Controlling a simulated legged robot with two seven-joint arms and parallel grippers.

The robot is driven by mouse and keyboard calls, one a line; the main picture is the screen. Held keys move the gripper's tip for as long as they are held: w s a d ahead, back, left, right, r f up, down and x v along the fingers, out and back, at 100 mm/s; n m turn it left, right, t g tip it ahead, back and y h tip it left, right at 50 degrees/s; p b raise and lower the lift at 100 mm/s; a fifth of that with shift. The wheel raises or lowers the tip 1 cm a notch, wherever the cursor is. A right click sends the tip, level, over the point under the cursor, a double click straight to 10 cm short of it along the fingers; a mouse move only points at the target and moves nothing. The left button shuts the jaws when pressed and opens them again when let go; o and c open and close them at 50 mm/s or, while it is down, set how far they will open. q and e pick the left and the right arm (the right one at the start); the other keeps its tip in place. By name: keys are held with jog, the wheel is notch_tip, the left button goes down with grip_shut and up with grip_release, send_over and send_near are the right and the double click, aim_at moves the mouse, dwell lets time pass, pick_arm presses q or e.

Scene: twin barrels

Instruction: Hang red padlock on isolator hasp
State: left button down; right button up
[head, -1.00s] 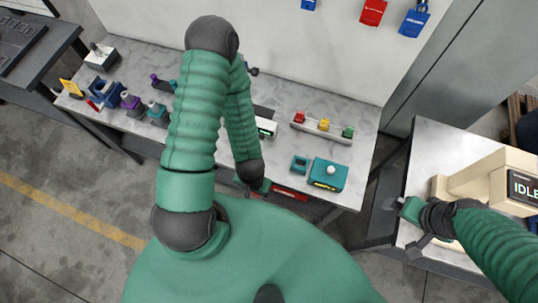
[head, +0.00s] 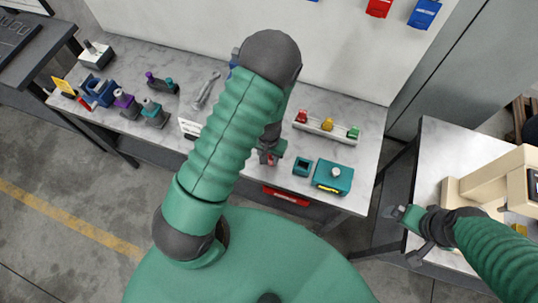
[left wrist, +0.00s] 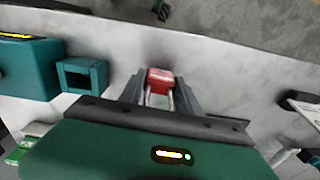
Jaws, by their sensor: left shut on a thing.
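The red padlock (left wrist: 160,78) sits between the fingers of my left gripper (left wrist: 158,92) in the left wrist view, its pale shackle toward the palm. In the head view my left gripper (head: 269,152) is over the front part of the bench, left of the small teal open box, partly hidden by my arm. Its fingers are shut on the padlock. I cannot make out for sure which thing is the isolator hasp. My right gripper (head: 402,214) is at the left edge of the right-hand table, with nothing clearly in it; its finger gap is unclear.
A teal box with a white knob (head: 332,178) and the small teal open box (head: 302,167) stand on the marble bench. Behind them is a rail (head: 327,129) with red, yellow and green pieces. Several blue, purple and teal fixtures stand at the left. A beige machine (head: 490,178) occupies the right-hand table.

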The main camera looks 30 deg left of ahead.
pick_arm(q)
jog(key=shift+f, duration=0.5)
jog(key=c, duration=0.9)
grip_release()
jog(key=shift+d, duration=0.1)
jog(key=shift+o, duration=0.2)
